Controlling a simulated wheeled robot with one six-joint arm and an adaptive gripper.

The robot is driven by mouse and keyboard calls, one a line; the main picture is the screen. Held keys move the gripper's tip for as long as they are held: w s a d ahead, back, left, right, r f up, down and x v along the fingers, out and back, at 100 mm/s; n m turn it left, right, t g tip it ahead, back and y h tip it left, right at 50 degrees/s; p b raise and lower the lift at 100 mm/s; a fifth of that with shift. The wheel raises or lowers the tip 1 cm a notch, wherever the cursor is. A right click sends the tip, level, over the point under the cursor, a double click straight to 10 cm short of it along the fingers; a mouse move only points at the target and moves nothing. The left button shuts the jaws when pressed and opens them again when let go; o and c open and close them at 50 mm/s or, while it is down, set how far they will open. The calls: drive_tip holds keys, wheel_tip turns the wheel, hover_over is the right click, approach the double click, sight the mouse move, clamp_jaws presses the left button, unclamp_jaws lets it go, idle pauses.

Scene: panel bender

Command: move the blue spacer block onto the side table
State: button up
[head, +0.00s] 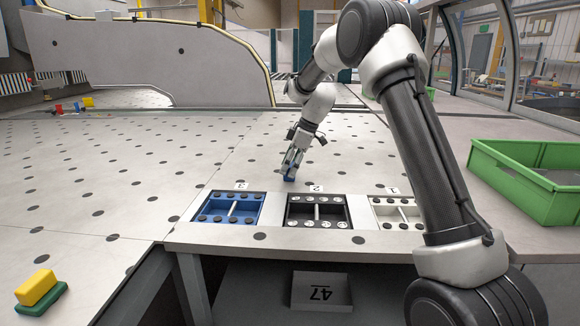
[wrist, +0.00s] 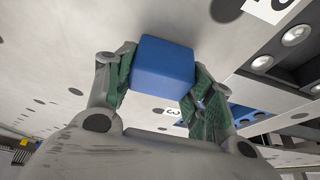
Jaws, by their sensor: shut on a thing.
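The blue spacer block (wrist: 162,68) is between the green-padded fingers of my gripper (wrist: 165,80) in the wrist view. In the head view, my gripper (head: 291,168) points down behind the trays, and the blue block (head: 289,179) shows at its fingertips. The gripper is shut on the block. The block is close to the perforated table top (head: 190,150); I cannot tell if it touches it. Which surface is the side table is not clear from these frames.
Blue (head: 232,194), black (head: 318,198) and white (head: 381,199) trays sit along the front edge. A green bin (head: 520,193) stands right. Yellow (head: 37,287) and green (head: 44,303) blocks lie front left. A tray marked 47 (head: 322,308) is below. The table's middle left is clear.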

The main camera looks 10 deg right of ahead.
drive_tip(key=shift+f, duration=0.1)
drive_tip(key=o, duration=1.1)
drive_tip(key=shift+a, duration=0.1)
